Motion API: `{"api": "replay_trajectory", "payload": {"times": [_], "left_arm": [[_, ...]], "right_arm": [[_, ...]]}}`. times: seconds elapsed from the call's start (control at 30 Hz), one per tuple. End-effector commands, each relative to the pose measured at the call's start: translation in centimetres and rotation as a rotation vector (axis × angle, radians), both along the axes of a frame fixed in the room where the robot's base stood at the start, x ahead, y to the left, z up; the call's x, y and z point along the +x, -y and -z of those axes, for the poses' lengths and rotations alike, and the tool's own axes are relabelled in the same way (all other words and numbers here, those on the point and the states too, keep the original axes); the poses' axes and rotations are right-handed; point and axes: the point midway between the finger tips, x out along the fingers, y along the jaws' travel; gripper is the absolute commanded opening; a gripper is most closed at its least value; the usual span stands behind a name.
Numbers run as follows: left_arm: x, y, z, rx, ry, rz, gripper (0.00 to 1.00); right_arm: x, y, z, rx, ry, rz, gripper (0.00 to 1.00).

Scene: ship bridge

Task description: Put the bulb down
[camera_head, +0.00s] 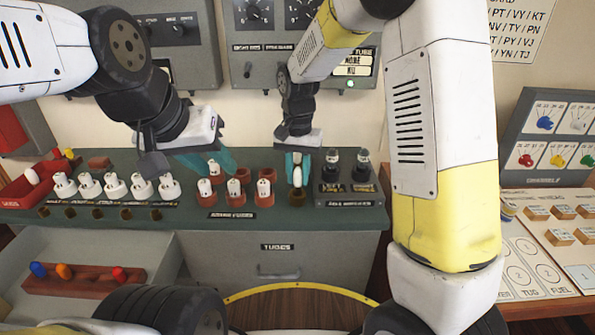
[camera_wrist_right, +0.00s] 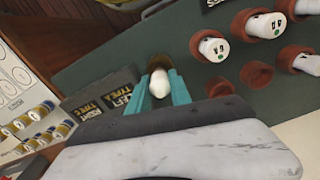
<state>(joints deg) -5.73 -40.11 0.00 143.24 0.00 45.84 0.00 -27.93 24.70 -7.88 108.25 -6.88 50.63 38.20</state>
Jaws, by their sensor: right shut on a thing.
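My right gripper (camera_head: 297,168) is shut on a small white bulb (camera_head: 297,178), above or at a brown round cup (camera_head: 297,197) on the green bench top. In the right wrist view the bulb (camera_wrist_right: 160,84) sits between the two teal fingertips, with the cup's rim (camera_wrist_right: 158,63) just beyond it. I cannot tell whether the bulb touches the cup. My left gripper (camera_head: 208,160) is open and empty above the bench, just behind the row of red sockets with white pieces (camera_head: 235,188).
Dark type blocks (camera_head: 347,188) stand right of the cup. An open drawer (camera_head: 80,255) holds a rack of coloured pieces. A chart table (camera_head: 545,240) is at right.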

Motion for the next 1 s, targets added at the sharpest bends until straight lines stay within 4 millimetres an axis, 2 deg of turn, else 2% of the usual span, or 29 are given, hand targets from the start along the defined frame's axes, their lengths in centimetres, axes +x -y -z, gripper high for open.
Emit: {"api": "replay_trajectory", "payload": {"times": [0.03,0.13,0.53,0.57,0.63,1.0], "left_arm": [[0.0,0.0,0.0,0.0,0.0,0.0,0.36],[0.0,0.0,0.0,0.0,0.0,0.0,0.36],[0.0,0.0,0.0,0.0,0.0,0.0,0.36],[0.0,0.0,0.0,0.0,0.0,0.0,0.36],[0.0,0.0,0.0,0.0,0.0,0.0,0.36],[0.0,0.0,0.0,0.0,0.0,0.0,0.36]], "right_arm": [[-0.2,-0.1,1.1,-0.003,-0.006,-0.002,0.0],[-0.1,-0.1,2.3,-0.001,-0.003,-0.002,0.0],[-0.1,-0.1,2.9,-0.001,-0.001,-0.002,0.0],[-0.1,-0.1,2.8,0.0,0.0,-0.002,0.31],[-0.1,-0.1,2.8,0.0,0.0,-0.002,0.45],[-0.1,-0.1,2.5,0.0,0.0,-0.002,0.47]]}}
